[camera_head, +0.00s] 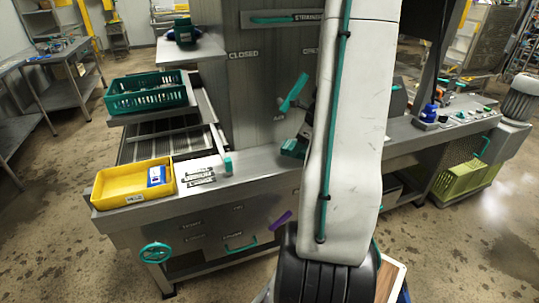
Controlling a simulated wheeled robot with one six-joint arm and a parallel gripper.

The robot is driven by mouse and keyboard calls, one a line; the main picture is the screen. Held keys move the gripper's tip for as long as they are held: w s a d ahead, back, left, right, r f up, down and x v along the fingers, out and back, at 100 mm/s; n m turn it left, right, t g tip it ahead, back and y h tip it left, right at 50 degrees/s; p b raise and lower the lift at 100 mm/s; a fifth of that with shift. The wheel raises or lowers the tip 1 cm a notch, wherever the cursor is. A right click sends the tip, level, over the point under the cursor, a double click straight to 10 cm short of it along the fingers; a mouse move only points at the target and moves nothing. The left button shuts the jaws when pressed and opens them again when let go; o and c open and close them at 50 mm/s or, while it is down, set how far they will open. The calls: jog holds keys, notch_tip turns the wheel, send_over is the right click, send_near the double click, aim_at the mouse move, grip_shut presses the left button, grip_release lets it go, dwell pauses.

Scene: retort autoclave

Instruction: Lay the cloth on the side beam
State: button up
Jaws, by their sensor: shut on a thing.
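A long steel beam (254,164) with a flat top runs across the front of the machine and passes behind my white arm link. I take it to be the side beam. I cannot make out the cloth. My gripper is not visible; my arm link fills the centre right and hides what lies behind it. A small teal block (293,148) and dark parts show at the link's left edge above the beam, and I cannot tell what they belong to.
A yellow tray (108,194) with a blue item (156,176) stands on the beam's left end. A small teal piece (228,165) stands near metal label plates. A green crate (116,104) sits behind. A teal lever (293,92) sticks out from the panel. A blue bottle (429,113) stands right.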

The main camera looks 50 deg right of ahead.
jog(key=w+a, duration=0.2)
jog(key=w, duration=0.1)
jog(key=w+a, duration=0.2)
jog(key=w, duration=0.1)
jog(key=w+a+f, duration=0.1)
jog(key=w+a, duration=0.1)
jog(key=w, duration=0.1)
jog(key=shift+w+a, duration=0.15)
jog(key=shift+w, duration=0.1)
jog(key=shift+f, duration=1.8)
jog(key=shift+f, duration=0.15)
jog(key=o, duration=1)
jog(key=shift+c, duration=0.2)
